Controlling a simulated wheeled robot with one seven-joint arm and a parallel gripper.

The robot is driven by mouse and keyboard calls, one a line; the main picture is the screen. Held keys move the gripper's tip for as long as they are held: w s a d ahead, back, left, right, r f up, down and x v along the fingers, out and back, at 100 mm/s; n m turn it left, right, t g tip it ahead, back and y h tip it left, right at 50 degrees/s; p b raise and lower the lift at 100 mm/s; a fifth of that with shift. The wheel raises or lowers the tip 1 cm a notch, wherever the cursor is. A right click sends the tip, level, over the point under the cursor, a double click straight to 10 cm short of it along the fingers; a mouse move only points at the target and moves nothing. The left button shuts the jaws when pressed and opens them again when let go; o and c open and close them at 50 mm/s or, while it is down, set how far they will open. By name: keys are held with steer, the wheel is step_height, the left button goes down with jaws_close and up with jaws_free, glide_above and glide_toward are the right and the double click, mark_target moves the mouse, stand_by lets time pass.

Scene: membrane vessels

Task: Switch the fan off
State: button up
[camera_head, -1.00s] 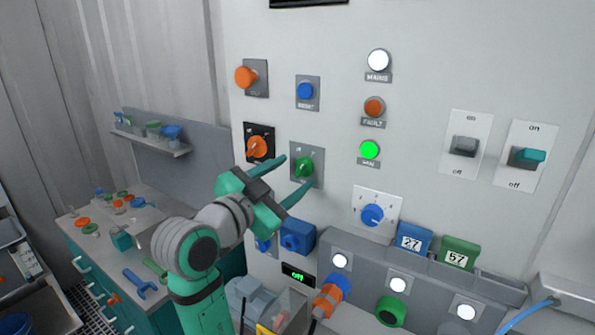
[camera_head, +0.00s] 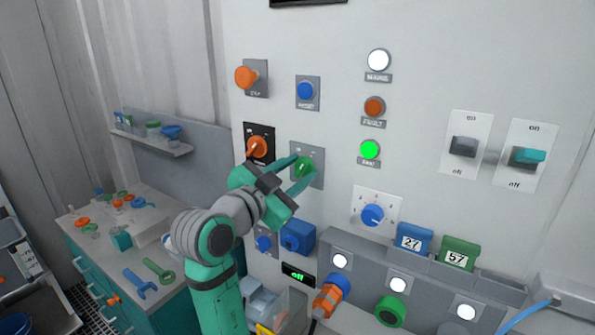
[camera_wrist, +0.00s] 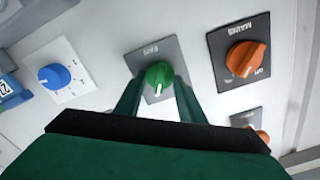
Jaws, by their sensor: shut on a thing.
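The green fan knob (camera_head: 304,167) sits on a grey plate on the wall panel. In the wrist view the plate (camera_wrist: 137,60) bears upside-down lettering that looks like FAN, and the knob (camera_wrist: 158,74) has a white pointer mark facing the bottom of the picture. My gripper (camera_head: 301,172) reaches the knob from the lower left, and its two teal fingers are shut on the knob's sides. The wrist view shows the fingers (camera_wrist: 157,90) either side of it. The green lamp (camera_head: 369,151) to the right is lit.
An orange mains switch (camera_head: 258,147) on a black plate is close left of the knob. A blue button (camera_head: 306,91) is above, and a blue dial (camera_head: 373,215) is at lower right. A blue box (camera_head: 298,236) sits below my gripper. Toggle switches (camera_head: 464,146) are farther right.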

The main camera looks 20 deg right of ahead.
steer(key=shift+n, duration=0.3)
steer(key=n, duration=0.5)
steer(key=shift+w+n, duration=0.1)
steer(key=shift+n, duration=0.2)
steer(key=n, duration=0.5)
steer(key=shift+w+a+n, duration=0.1)
steer(key=shift+a+n, duration=0.05)
steer(key=shift+n, duration=0.15)
steer(key=o, duration=1)
steer(key=shift+a, duration=0.1)
steer(key=v, duration=1)
steer(key=shift+s+a, duration=0.25)
steer(key=shift+s, duration=0.05)
